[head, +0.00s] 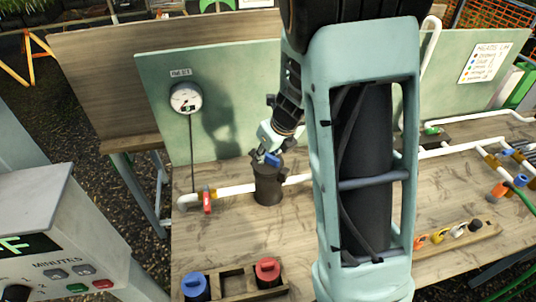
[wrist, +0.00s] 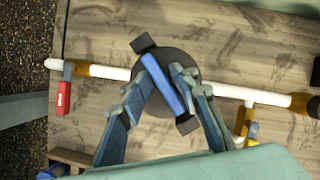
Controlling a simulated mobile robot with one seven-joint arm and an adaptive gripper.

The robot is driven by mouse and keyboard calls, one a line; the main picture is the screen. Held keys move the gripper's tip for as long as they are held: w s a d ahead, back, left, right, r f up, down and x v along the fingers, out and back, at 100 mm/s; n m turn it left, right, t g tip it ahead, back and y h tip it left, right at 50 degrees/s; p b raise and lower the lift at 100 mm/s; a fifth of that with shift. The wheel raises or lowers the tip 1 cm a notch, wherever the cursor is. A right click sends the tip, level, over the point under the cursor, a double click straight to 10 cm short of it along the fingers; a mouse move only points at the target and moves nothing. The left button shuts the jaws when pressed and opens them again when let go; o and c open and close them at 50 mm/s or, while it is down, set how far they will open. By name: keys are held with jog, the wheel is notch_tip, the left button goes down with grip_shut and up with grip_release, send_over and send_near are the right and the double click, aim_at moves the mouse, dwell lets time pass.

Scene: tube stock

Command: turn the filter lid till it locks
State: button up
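The filter (head: 268,187) is a dark upright cylinder on the bench, in line with a white pipe. Its round dark lid (wrist: 170,60) sits on top, with a blue bar handle (wrist: 165,85) across it and dark lugs at two sides of the rim. The blue handle also shows in the head view (head: 273,160). My gripper (wrist: 163,75) is over the lid, one finger on each side of the handle. The fingers are close to the handle, but whether both touch it is unclear. Whether the lid is locked cannot be seen.
A red-handled valve (head: 207,199) is on the pipe left of the filter. A gauge (head: 186,98) hangs on the green back panel. A wooden rack (head: 232,284) with blue and red capped items stands in front. My arm hides the bench's middle.

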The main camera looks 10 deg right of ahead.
jog(key=shift+o, duration=0.5)
jog(key=shift+s+a+f, duration=0.1)
jog(key=shift+s+f, duration=0.1)
jog(key=shift+f, duration=0.45)
jog(key=shift+r, duration=0.1)
jog(key=shift+s+r, duration=0.1)
jog(key=shift+r, duration=0.45)
jog(key=v, duration=1.1)
